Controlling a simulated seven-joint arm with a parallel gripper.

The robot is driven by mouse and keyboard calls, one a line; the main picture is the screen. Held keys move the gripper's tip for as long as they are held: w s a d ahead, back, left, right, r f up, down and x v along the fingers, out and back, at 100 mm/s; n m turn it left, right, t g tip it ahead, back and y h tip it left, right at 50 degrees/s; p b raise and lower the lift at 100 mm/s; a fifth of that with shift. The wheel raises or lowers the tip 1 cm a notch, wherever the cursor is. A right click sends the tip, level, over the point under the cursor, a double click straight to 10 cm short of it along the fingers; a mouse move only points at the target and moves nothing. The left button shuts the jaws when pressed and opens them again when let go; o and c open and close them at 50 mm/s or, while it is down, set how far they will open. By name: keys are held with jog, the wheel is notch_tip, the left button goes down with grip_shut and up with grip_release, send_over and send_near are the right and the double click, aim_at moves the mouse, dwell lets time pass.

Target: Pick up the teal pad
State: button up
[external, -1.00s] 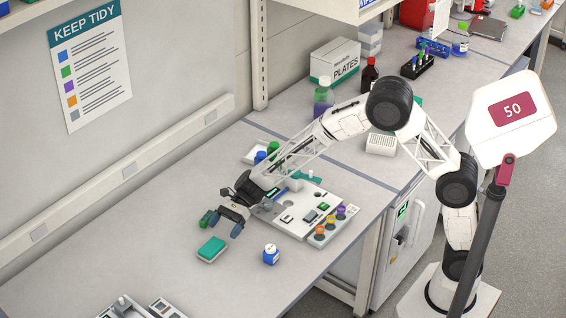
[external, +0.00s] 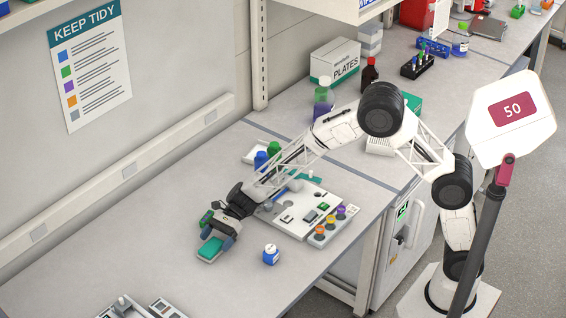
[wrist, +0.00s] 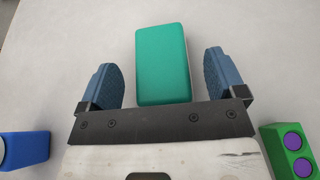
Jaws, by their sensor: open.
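The teal pad (external: 209,248) is a small rounded block with a pale underside, lying on the bench. In the wrist view the teal pad (wrist: 162,64) stands lengthwise in front of my gripper, its near end between the two blue fingers. My gripper (external: 217,237) is at the pad in the external view, over its upper right side. In the wrist view my gripper (wrist: 162,82) is open, with a gap between each finger and the pad. Nothing is held.
Another grey device (external: 125,308) is at the bottom edge. The bench left of the pad is clear.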

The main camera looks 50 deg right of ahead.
aim_at(214, 244)
jog(key=shift+a+f, duration=0.25)
jog(key=shift+a, duration=0.2)
jog(key=c, duration=0.9)
jog(key=shift+r, duration=0.15)
notch_tip(214, 244, up, 10)
dwell(0.5)
dwell(0.4)
